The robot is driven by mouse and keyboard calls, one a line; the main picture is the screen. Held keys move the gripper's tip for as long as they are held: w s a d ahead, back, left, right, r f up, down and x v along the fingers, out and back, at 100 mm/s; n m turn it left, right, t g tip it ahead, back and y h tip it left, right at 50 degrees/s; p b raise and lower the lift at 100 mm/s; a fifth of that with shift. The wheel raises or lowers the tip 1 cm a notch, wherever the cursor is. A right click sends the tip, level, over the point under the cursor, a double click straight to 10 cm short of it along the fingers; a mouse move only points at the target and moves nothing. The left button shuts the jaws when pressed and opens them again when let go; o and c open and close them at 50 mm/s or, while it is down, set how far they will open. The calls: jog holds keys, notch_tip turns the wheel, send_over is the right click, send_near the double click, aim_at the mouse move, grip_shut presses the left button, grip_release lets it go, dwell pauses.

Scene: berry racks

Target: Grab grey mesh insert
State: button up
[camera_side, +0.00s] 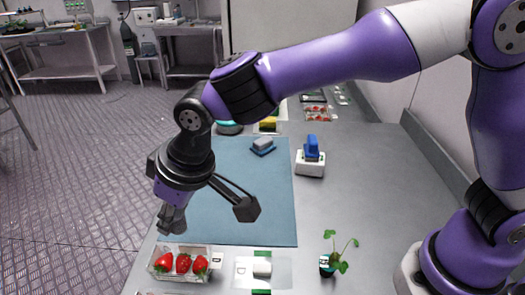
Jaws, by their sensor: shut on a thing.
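My gripper (172,222) points down over the near left part of the table, just above a clear punnet (160,277) of strawberries. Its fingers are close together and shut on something. The held thing is small, and I cannot make out its shape or tell whether it is the grey mesh insert. A black block on thin rods (247,208) sticks out to the right of my wrist. I cannot clearly identify a grey mesh insert anywhere. A small grey block (263,144) on a dark blue base lies at the far end of the blue mat.
A blue-grey mat (265,205) covers the table's left middle. A white box with a blue top (311,160) stands right of it. A white and green item (262,268) and a small potted plant (338,257) are at the front.

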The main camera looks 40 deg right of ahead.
jog(key=shift+s+a+r, duration=0.35)
jog(key=shift+s+r, duration=0.05)
jog(key=shift+s, duration=0.1)
jog(key=shift+s+a+r, duration=0.3)
jog(key=shift+s+r, duration=0.05)
jog(key=shift+s, duration=0.15)
